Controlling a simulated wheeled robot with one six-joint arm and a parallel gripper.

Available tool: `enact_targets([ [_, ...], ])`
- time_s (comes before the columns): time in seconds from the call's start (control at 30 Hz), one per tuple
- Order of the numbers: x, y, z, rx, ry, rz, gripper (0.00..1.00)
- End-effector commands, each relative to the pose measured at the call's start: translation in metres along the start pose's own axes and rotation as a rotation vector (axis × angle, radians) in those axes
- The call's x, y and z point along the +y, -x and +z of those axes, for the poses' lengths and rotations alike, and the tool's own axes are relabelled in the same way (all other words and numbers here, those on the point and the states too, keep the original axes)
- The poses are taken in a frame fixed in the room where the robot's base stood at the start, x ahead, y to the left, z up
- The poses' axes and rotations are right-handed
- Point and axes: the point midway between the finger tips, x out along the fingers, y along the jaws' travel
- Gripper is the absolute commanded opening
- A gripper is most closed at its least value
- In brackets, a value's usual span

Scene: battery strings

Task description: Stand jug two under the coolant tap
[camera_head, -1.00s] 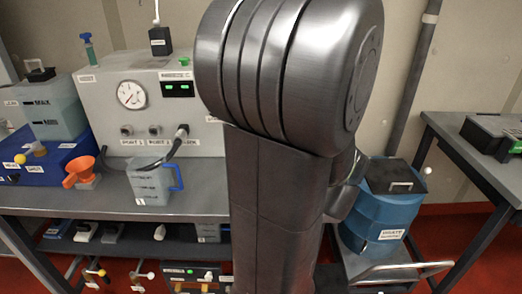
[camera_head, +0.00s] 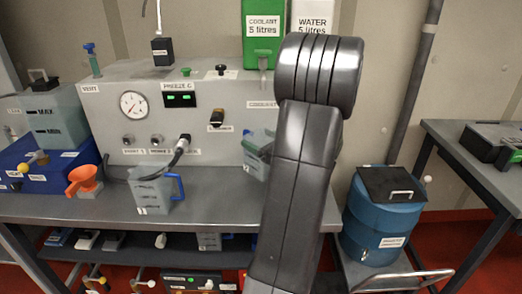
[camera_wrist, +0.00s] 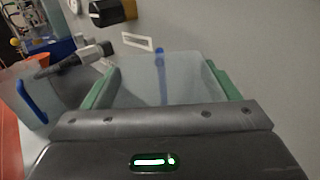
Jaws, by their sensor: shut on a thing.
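A clear jug (camera_head: 256,168) with a pale greenish tint is in my gripper, in front of the machine's right part and partly behind my arm. In the wrist view the jug (camera_wrist: 135,88) fills the space between my gripper's green fingers (camera_wrist: 165,78), which are shut on it. A blue strip, perhaps its handle, shows at its far side. I cannot read its number. The green coolant tank (camera_head: 263,28) hangs on the wall, with its tap (camera_head: 263,62) above the held jug and apart from it. Whether the jug touches the bench is hidden.
Another jug (camera_head: 152,192) with a blue handle stands on the bench (camera_head: 210,205), left of the held one. A white water tank (camera_head: 312,18) is beside the coolant tank. The grey machine (camera_head: 205,85) stands behind. A blue drum (camera_head: 380,215) stands at right.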

Motion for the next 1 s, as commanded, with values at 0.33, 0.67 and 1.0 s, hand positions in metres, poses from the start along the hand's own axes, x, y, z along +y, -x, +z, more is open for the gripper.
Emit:
enact_targets([
  [0.33, -0.002, -0.002, -0.037, 0.0, -0.002, 0.0, 0.39],
  [0.67, -0.003, -0.003, -0.04, 0.0, 0.0, 0.0, 0.39],
  [1.0, -0.003, -0.002, -0.042, 0.0, 0.0, 0.0, 1.0],
])
